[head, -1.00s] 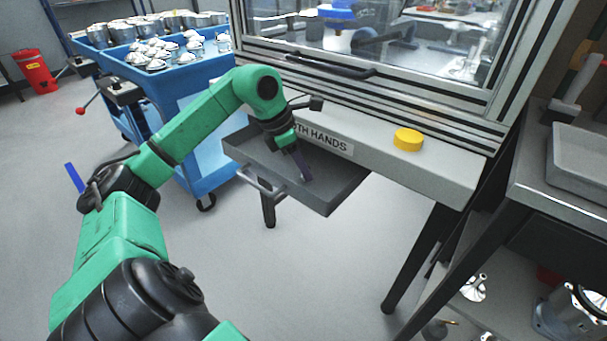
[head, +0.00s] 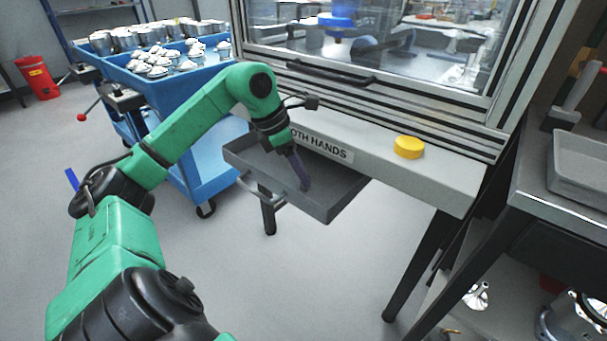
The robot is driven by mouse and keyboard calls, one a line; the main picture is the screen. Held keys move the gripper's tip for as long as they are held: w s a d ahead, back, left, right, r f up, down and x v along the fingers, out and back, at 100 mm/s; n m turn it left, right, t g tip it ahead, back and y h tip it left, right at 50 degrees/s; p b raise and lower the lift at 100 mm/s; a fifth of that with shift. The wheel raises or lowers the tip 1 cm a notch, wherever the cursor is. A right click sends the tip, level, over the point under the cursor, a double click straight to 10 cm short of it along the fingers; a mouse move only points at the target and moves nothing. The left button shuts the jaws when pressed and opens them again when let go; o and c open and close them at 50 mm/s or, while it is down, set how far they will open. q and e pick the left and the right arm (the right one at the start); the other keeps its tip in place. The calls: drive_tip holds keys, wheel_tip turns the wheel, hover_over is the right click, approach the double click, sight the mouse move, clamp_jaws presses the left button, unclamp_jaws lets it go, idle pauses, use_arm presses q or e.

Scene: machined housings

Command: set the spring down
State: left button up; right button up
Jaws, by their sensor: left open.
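My left gripper (head: 303,181) reaches down into an open grey drawer (head: 325,206) below the front ledge of the machine. Its dark fingers point at the drawer floor. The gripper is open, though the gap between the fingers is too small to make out. I cannot see the spring; it may be hidden by the fingers or too small to show. My right gripper is not in view.
The ledge with a yellow button (head: 408,147) runs above and behind the drawer. A blue cart (head: 190,100) with metal parts stands to the left. A dark bench (head: 540,203) with a grey tray (head: 580,165) stands at the right.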

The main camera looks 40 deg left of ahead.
use_arm(q)
drive_tip(key=p+v, duration=0.1)
drive_tip(key=v, duration=0.8)
drive_tip(key=shift+s+r, duration=0.15)
drive_tip(key=shift+r, duration=0.2)
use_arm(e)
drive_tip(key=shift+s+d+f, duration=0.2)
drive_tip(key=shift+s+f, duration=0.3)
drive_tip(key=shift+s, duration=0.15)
use_arm(q)
drive_tip(key=shift+r, duration=0.1)
